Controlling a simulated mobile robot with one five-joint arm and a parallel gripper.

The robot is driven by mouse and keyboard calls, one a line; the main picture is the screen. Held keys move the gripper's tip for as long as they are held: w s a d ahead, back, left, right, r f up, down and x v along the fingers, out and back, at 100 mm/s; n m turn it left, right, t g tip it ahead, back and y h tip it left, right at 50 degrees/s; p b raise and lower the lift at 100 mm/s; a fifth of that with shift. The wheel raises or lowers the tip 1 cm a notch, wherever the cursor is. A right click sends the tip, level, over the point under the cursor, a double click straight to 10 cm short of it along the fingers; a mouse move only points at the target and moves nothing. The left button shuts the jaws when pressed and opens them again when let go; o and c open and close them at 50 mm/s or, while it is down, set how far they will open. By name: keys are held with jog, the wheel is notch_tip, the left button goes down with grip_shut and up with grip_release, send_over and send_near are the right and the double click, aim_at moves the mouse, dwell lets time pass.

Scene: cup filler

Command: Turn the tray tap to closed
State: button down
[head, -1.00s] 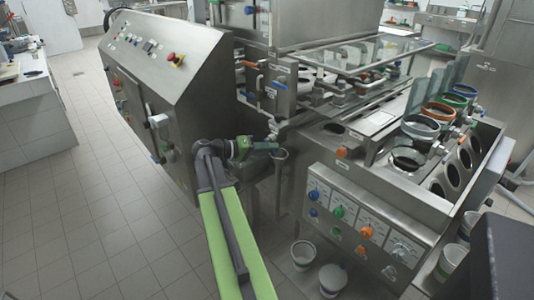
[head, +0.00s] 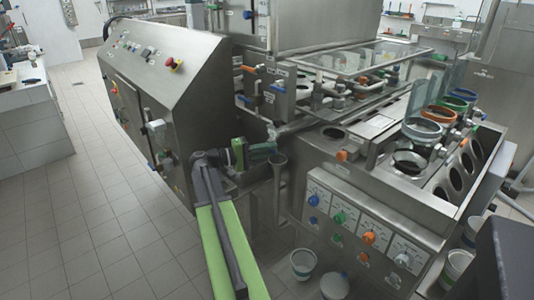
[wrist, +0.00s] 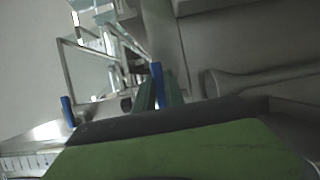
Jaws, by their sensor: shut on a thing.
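My gripper (head: 264,151) reaches into the gap between the control cabinet and the filling machine. In the wrist view, its green jaws (wrist: 146,94) are shut at an upright blue handle (wrist: 157,84), which appears to be the tray tap's lever. The gripped part is hidden in the head view behind my gripper, and I cannot read the tap's position. A grey funnel-like piece (head: 279,162) is just right of the jaws.
The control cabinet (head: 150,75) stands close on the left. The machine's front panel (head: 360,228) with coloured knobs is at right. Blue and orange handles sit on pipes behind. Cups (head: 303,262) stand low in front. The tiled floor (head: 100,220) at left is clear.

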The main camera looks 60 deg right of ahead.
jog(key=shift+w+d+r, duration=0.1)
jog(key=c, duration=1.4)
grip_release()
jog(key=shift+c, duration=0.2)
jog(key=v, duration=1.7)
jog(key=shift+a, duration=0.25)
jog(key=shift+w, duration=0.1)
